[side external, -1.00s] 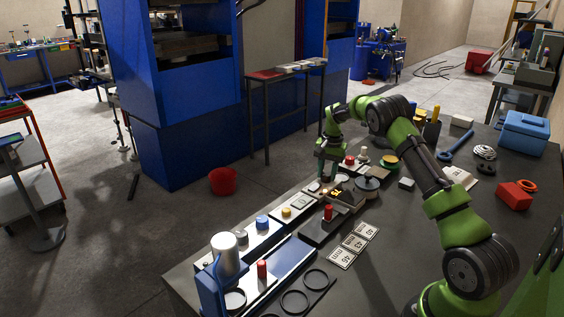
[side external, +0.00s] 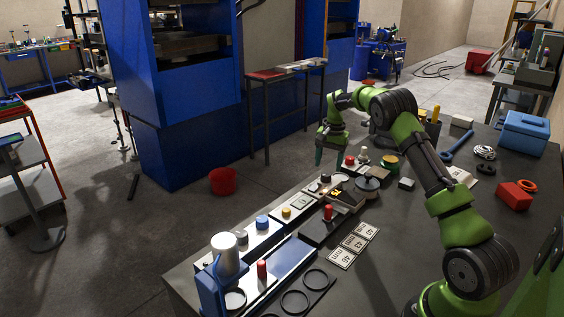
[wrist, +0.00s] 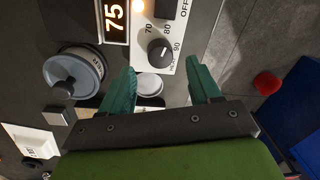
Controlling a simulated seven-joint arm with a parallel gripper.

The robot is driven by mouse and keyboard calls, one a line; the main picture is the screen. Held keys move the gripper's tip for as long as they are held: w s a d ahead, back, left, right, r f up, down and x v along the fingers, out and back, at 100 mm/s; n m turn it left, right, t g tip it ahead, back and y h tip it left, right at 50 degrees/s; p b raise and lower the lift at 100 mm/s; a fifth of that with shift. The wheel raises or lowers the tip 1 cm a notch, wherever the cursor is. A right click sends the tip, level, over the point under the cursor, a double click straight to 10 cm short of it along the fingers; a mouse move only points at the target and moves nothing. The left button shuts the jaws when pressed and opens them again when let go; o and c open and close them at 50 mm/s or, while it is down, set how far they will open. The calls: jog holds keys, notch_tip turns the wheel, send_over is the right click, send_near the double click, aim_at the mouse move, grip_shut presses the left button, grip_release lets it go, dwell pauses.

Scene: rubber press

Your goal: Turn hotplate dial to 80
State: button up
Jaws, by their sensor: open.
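The hotplate dial (wrist: 160,51) is a round black knob on a white panel marked 70, 80 and 90 in the wrist view. Its exact pointer direction is too small to read surely. An orange display (wrist: 115,14) beside it reads 75. My gripper (wrist: 161,66) is open and empty, its two green fingers apart on either side below the dial, not gripping it. In the side view my gripper (side external: 319,158) hangs above and behind the white dial panel (side external: 317,187), clear of it.
A grey lidded pot (wrist: 72,78) stands left of the dial. A red-button unit (side external: 328,212) and number cards (side external: 353,245) lie nearer on the bench. A red bucket (side external: 222,181) is on the floor beyond the bench edge.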

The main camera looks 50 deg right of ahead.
aim_at(330, 174)
notch_tip(330, 174, up, 13)
jog(key=shift+s, duration=0.4)
jog(key=shift+d, duration=0.1)
jog(key=s+a+r+n+t, duration=0.1)
jog(key=s+a+n+t, duration=0.1)
jog(key=s+a, duration=0.5)
jog(key=s+a+r+n+t+y, duration=0.1)
jog(key=s+a+n, duration=0.3)
jog(key=a, duration=1.2)
jog(key=s+a+r+n+t, duration=0.2)
jog(key=s+a+n+t, duration=0.1)
jog(key=s+a, duration=0.8)
jog(key=shift+s+a+r+n+t+y, duration=0.2)
jog(key=shift+s+n+t+y, duration=0.15)
jog(key=shift+s+n, duration=0.3)
